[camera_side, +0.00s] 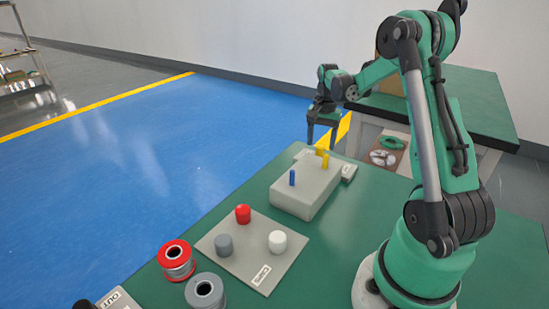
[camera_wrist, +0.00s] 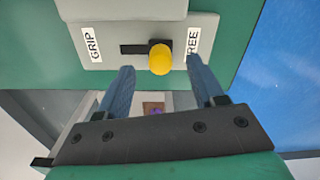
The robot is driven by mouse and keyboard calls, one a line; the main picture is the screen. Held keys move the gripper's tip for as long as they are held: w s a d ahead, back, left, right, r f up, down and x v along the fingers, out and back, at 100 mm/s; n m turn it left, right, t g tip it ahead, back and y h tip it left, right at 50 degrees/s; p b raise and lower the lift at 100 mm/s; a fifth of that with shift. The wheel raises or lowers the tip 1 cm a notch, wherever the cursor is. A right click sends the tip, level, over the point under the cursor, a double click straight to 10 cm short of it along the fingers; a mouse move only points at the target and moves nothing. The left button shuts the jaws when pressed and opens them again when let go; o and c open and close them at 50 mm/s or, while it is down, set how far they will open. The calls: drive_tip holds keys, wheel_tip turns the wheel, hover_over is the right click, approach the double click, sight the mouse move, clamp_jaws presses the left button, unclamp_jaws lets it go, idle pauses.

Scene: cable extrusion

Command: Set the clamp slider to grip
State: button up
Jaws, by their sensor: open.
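The clamp slider's yellow knob (camera_wrist: 159,59) sits at the right end of its dark slot (camera_wrist: 131,49) in the wrist view, beside the FREE label (camera_wrist: 193,41). The GRIP label (camera_wrist: 93,45) is at the slot's other side, on the left. My gripper (camera_wrist: 161,76) is open, with one blue finger to each side of the knob in the picture; nothing is held. In the side view, my gripper (camera_side: 322,146) points down over the far end of the grey block (camera_side: 306,190), at the clamp plate (camera_side: 348,172). Whether the fingers touch the knob cannot be told.
A grey plate (camera_side: 232,262) with red, grey and white knobs lies nearer, beside red (camera_side: 176,261) and grey (camera_side: 205,292) spools. The green table (camera_side: 330,260) is clear between block and my base.

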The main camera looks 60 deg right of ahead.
drive_tip(key=shift+f, duration=1.1)
clamp_jaws()
idle(0.6)
